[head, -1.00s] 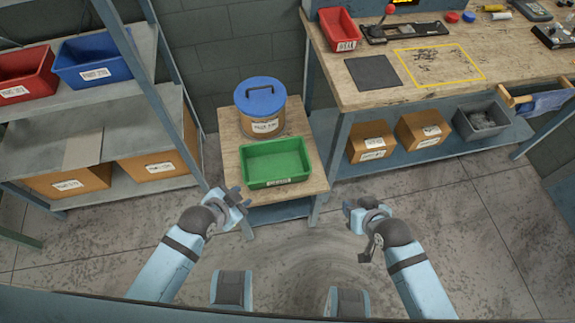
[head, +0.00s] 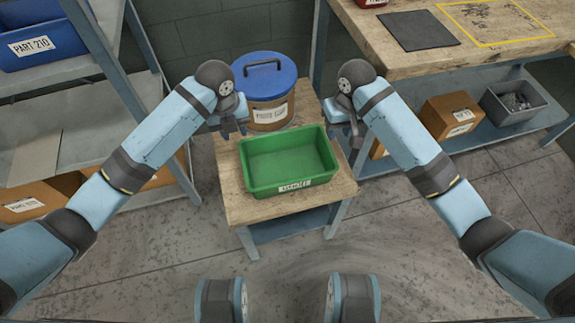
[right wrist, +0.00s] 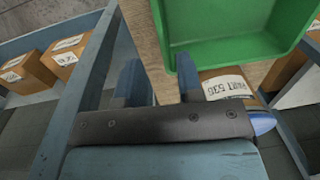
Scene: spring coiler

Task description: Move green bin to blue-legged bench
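The green bin (head: 288,166) sits empty and upright on a small wooden-topped stand (head: 240,205). My left gripper (head: 234,130) is at the bin's back left corner, its fingers apart and empty. My right gripper (head: 343,135) is at the bin's back right side, also open and empty. In the right wrist view its two fingers (right wrist: 158,82) are apart, with the bin (right wrist: 225,40) close to one fingertip; contact cannot be told. The workbench (head: 385,50) with blue legs stands at the upper right.
A lidded drum (head: 270,90) with a blue lid stands behind the bin on the same stand. The workbench carries a dark mat (head: 418,30) and a yellow-outlined area (head: 495,22). Cardboard boxes (head: 452,117) and a grey bin (head: 513,102) fill its lower shelf. A metal shelf (head: 110,90) stands left.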

